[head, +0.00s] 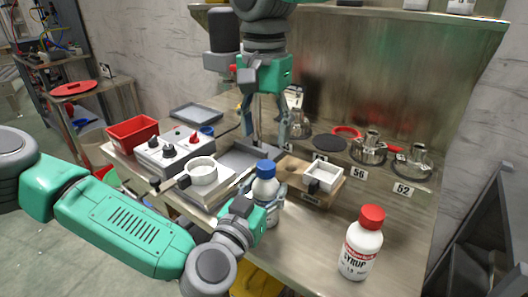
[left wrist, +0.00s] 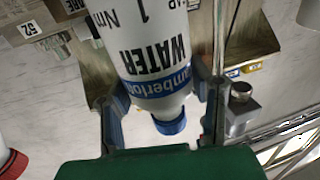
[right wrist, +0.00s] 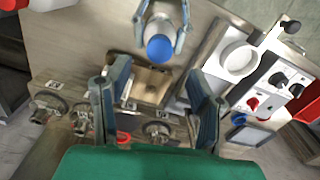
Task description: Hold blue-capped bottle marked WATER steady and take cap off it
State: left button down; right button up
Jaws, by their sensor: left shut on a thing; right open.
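The cap also shows in the right wrist view (right wrist: 160,47). My right gripper (head: 268,130) points down above the table behind the bottle. Its fingers (right wrist: 160,105) are apart and empty, clear of the cap.
A red-capped SYRUP bottle (head: 361,245) stands at the front right. A control box (head: 175,150), a white round holder (head: 203,171) and a white square cup on a wooden block (head: 323,176) are near the grippers.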

aim_at(259, 164)
jog(key=m, duration=0.4)
jog(key=shift+a+m, duration=0.4)
jog(key=m, duration=0.8)
jog(key=shift+w+a, duration=0.2)
jog(key=shift+a, duration=0.2)
jog(key=shift+d+r+m, duration=0.1)
jog(key=shift+d+m, duration=0.2)
jog(key=shift+m, duration=0.8)
jog(key=shift+d+f, duration=0.1)
jog(key=shift+f, duration=0.45)
jog(key=f, duration=0.7)
jog(key=shift+a, duration=0.2)
